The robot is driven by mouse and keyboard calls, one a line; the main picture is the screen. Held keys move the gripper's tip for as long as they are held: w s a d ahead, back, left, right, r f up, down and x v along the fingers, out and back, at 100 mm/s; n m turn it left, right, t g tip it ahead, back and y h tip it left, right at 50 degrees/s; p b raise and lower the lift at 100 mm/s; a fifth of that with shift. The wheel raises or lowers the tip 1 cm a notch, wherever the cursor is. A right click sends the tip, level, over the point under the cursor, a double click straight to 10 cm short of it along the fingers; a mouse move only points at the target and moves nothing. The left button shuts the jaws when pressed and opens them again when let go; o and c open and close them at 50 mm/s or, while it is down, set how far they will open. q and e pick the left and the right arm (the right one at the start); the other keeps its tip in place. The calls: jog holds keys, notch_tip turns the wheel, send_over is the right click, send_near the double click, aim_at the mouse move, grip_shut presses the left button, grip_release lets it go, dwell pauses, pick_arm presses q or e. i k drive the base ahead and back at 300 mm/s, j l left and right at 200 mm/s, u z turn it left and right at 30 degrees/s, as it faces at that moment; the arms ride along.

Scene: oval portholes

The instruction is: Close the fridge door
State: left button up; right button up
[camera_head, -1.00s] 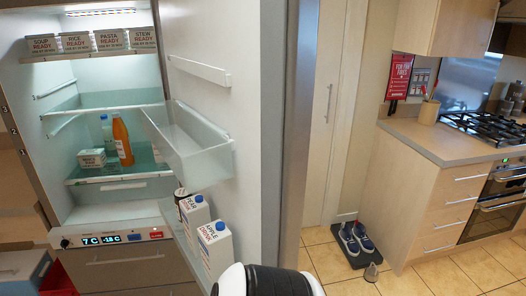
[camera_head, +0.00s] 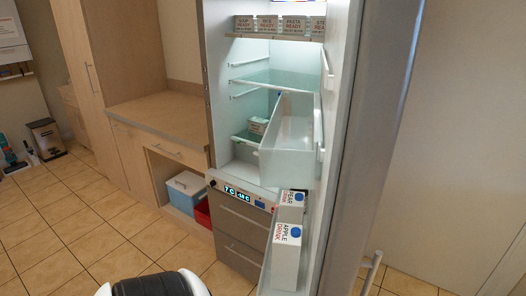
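The fridge (camera_head: 212,110) stands open in the middle of the head view, with its lit shelves showing. Its door (camera_head: 365,120) stands open on the right side, seen nearly edge-on. The door's inner side carries a clear bin (camera_head: 288,150) and a lower shelf with a pear drink carton (camera_head: 291,205) and an apple drink carton (camera_head: 286,256). A metal handle (camera_head: 371,271) shows beside the door's lower part; I cannot tell whether it belongs to the door. Neither of my grippers is in view. A white and black part of mine shows at the bottom edge.
A wooden counter (camera_head: 160,112) stands left of the fridge, with a blue and white cooler (camera_head: 187,190) and a red box (camera_head: 203,213) below it. Tiled floor (camera_head: 60,225) is open at the left. Pale panels (camera_head: 455,150) fill the right.

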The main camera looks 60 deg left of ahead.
aim_at(368, 54)
jog(key=i+u, duration=0.2)
jog(key=u, duration=0.25)
jog(key=i+l+u, duration=0.1)
jog(key=u, duration=0.35)
jog(key=i+l+u, duration=0.15)
jog(key=u, duration=0.35)
jog(key=i+l+u, duration=0.2)
jog(key=u, duration=0.25)
